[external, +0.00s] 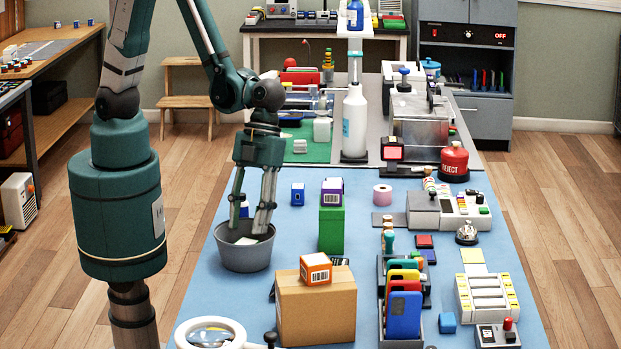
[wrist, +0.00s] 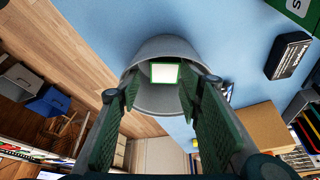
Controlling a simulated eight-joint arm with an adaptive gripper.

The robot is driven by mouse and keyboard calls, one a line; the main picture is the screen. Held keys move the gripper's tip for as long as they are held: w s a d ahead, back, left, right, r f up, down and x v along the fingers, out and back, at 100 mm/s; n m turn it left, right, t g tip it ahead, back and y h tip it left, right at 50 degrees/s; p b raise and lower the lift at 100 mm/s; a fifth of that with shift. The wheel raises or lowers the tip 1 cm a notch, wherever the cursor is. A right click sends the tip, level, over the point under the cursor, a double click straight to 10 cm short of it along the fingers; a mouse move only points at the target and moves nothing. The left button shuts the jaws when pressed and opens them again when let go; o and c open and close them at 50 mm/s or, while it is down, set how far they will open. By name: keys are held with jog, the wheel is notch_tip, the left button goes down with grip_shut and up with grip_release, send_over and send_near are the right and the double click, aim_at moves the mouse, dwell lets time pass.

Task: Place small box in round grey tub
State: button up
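The round grey tub (external: 245,261) stands at the left edge of the blue mat, and its rim and wall fill the middle of the wrist view (wrist: 158,105). A small box with a white face and green edge (wrist: 165,73) lies inside the tub; its pale top (external: 246,241) just shows over the rim in the external view. My gripper (external: 250,225) points down into the tub mouth with its fingers spread apart. In the wrist view the box shows beyond the fingers, with no visible grip on it.
A cardboard box (external: 316,312) with an orange box (external: 316,268) on top stands right of the tub. A green block (external: 331,230) bears a purple box (external: 332,190). A small blue box (external: 297,194) stands behind. Blue mat (external: 285,235) lies bare between them.

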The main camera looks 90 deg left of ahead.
jog(key=shift+r+p, duration=0.6)
jog(key=shift+r, duration=0.1)
jog(key=p+v, duration=0.1)
jog(key=v, duration=1)
jog(key=shift+a+r, duration=0.25)
jog(key=shift+a, duration=0.05)
jog(key=shift+w, duration=0.15)
jog(key=s+a+r+n+t+y, duration=0.1)
jog(key=a+r+n+t, duration=0.2)
jog(key=a, duration=0.7)
jog(key=s+a+r+n+t+y, duration=0.1)
jog(key=a+r+n+t, duration=0.2)
jog(key=a+r+n, duration=0.4)
jog(key=s+a+r+n+t+y, duration=0.1)
jog(key=a+r+n, duration=0.4)
jog(key=a+n, duration=0.7)
jog(key=shift+a+r+t+y, duration=0.3)
jog(key=shift+a+t+y, duration=0.2)
jog(key=shift+t, duration=0.4)
jog(key=shift+s, duration=0.15)
